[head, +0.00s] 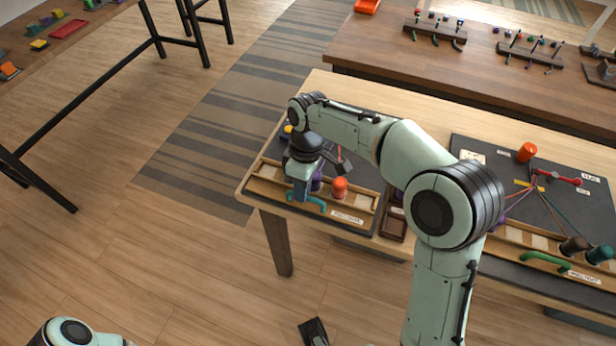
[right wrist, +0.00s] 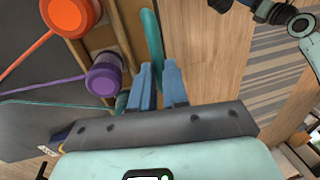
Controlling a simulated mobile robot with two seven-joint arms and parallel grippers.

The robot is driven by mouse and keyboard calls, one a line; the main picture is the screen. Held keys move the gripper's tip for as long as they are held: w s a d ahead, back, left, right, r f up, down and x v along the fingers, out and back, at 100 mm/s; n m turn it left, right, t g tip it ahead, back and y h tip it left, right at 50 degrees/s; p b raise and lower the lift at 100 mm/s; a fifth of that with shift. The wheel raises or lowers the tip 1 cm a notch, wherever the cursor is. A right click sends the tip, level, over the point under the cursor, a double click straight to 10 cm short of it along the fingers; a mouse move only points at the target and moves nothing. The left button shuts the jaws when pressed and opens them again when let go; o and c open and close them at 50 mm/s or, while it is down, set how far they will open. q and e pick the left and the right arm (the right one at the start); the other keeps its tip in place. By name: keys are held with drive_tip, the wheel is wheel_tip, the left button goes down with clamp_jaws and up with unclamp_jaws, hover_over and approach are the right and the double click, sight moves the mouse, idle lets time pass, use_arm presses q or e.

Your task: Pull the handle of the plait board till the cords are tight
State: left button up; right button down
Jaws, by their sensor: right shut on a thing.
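The near-left plait board (head: 350,183) is a dark plate with a wooden rail (head: 352,217) along its front. A teal handle (head: 318,204) is on the rail; it also shows in the right wrist view (right wrist: 151,35). My right gripper (head: 301,190) reaches down to this handle, and its blue fingers (right wrist: 160,85) are shut on it. An orange bobbin (head: 340,188) and a purple bobbin (right wrist: 104,75) sit beside the rail. Orange, purple and teal cords run from this side across the plate; part of the board is hidden by my arm. A dark piece, probably my left gripper (head: 313,332), shows at the bottom edge.
A second plait board (head: 470,145) with a green handle (head: 545,262), bobbins and a red peg lies at the right of the table. A brown bench (head: 400,65) with racks stands behind. Open floor lies left of the table.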

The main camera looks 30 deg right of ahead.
drive_tip(key=shift+s+a, duration=0.15)
drive_tip(key=shift+a, duration=0.1)
drive_tip(key=c, duration=1.1)
unclamp_jaws()
drive_tip(key=shift+s+a, duration=0.1)
drive_tip(key=shift+r, duration=0.1)
drive_tip(key=shift+r, duration=0.35)
drive_tip(key=r+p, duration=0.1)
drive_tip(key=r, duration=0.3)
drive_tip(key=w+d+r+p, duration=0.1)
drive_tip(key=r, duration=0.3)
drive_tip(key=d+r+p, duration=0.1)
drive_tip(key=r, duration=0.3)
drive_tip(key=shift+w+r, duration=0.15)
drive_tip(key=shift+w, duration=0.25)
